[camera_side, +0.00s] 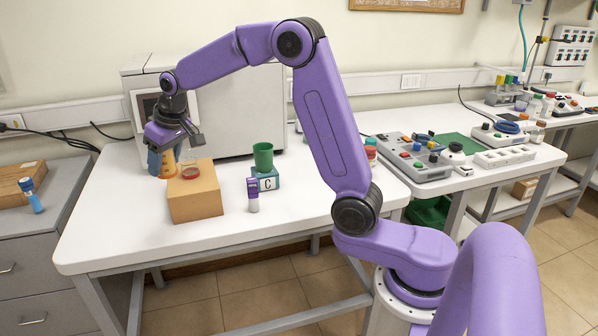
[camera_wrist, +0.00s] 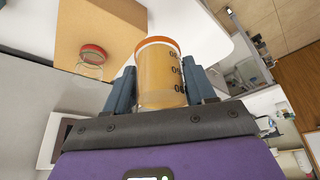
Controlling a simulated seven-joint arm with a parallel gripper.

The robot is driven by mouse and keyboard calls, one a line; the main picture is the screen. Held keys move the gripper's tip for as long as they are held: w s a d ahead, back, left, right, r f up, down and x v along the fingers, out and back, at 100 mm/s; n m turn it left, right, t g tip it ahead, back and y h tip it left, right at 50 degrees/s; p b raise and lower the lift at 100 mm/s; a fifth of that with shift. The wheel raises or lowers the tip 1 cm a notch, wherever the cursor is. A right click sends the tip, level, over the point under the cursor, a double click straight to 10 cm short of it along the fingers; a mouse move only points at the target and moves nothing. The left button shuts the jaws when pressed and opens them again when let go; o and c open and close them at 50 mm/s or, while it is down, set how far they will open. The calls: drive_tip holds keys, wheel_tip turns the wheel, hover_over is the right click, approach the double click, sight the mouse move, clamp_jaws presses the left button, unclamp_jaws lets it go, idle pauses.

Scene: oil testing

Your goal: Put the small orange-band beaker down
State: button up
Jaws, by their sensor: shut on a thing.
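The small orange-band beaker (camera_wrist: 160,80) is amber with dark markings and an orange band at its rim. It sits between the two blue-grey fingers of my gripper (camera_wrist: 161,88), which is shut on it. In the side view my gripper (camera_side: 163,158) points down at the table's left, with the beaker (camera_side: 168,167) partly hidden behind it and a cardboard box. The beaker looks roughly upright there, close to the white tabletop. I cannot tell whether its base touches the table.
The cardboard box (camera_side: 195,198) stands just in front, with a clear red-rimmed container (camera_side: 192,173) on it. A green cup (camera_side: 263,154) on a block marked C and a purple-capped vial (camera_side: 252,196) stand to the right. A large white machine (camera_side: 235,112) is behind. The front-left tabletop (camera_side: 115,222) is clear.

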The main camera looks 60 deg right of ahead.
drive_tip(key=s+d+m+h, duration=0.15)
drive_tip(key=s+d, duration=0.25)
drive_tip(key=d, duration=0.7)
drive_tip(key=s+d+m, duration=0.3)
drive_tip(key=s+d, duration=0.2)
drive_tip(key=d, duration=0.6)
drive_tip(key=s+d+m+h, duration=0.2)
drive_tip(key=s+d+m, duration=0.2)
drive_tip(key=s+d, duration=0.9)
drive_tip(key=shift+g, duration=0.3)
drive_tip(key=w+d+f, duration=0.3)
drive_tip(key=f, duration=0.1)
drive_tip(key=w+d+f, duration=0.3)
drive_tip(key=f, duration=0.2)
drive_tip(key=w+d+f, duration=0.3)
drive_tip(key=f, duration=0.2)
drive_tip(key=shift+w+d+f, duration=0.1)
drive_tip(key=shift+d+f, duration=0.05)
drive_tip(key=shift+f, duration=0.1)
drive_tip(key=shift+w+d+f, duration=0.1)
drive_tip(key=shift+f, duration=1.7)
drive_tip(key=shift+f, duration=0.15)
